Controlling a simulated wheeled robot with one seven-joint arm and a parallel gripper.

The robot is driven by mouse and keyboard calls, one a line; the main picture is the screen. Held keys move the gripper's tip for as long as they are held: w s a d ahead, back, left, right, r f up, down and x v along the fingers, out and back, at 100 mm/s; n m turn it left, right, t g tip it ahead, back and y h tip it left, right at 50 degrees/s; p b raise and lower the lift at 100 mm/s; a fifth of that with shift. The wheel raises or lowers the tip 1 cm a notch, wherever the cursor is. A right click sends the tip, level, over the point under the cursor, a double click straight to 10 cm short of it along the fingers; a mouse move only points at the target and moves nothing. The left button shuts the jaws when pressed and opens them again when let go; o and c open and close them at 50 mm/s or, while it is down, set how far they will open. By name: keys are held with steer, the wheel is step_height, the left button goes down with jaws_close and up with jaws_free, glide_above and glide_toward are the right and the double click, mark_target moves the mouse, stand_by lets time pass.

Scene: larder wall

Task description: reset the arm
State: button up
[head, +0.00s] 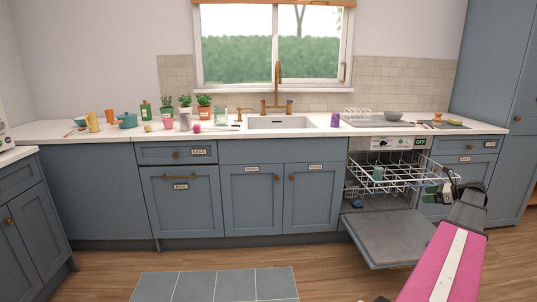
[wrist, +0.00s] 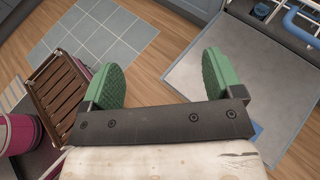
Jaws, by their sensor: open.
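My gripper (head: 440,191) is in front of the open dishwasher at the right of the head view, beside the pulled-out upper rack. In the wrist view my gripper (wrist: 157,75) shows two green pads set wide apart with nothing between them, only wooden floor beyond. My pink arm reaches up to it from the bottom right of the head view. The rack partly overlaps the gripper in the head view, so I cannot tell whether they touch.
The dishwasher door (head: 385,236) is folded down, and the upper rack (head: 400,175) holds a teal cup (head: 378,173). Plants, cups and other items stand on the counter (head: 340,128). A blue-grey mat (head: 215,285) lies on the floor.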

steer(key=s+a+f+n+g+h, duration=0.1)
steer(key=a+f+n+g+h, duration=0.3)
steer(key=a, duration=1.1)
steer(key=s+a+f+n+g+y, duration=0.15)
steer(key=a+f+n, duration=0.6)
steer(key=a, duration=0.75)
steer(key=s+a+f+n+g+h, duration=0.1)
steer(key=s+a+f+n+h, duration=0.2)
steer(key=s+a+n, duration=0.4)
steer(key=s+a+f+n+g+h, duration=0.2)
steer(key=s+a+f+n+h, duration=0.2)
steer(key=a, duration=1)
steer(key=s+n, duration=0.3)
steer(key=s, duration=0.1)
steer(key=shift+s+a+f+h, duration=0.15)
steer(key=shift+s+f+h, duration=0.15)
steer(key=shift+h, duration=0.05)
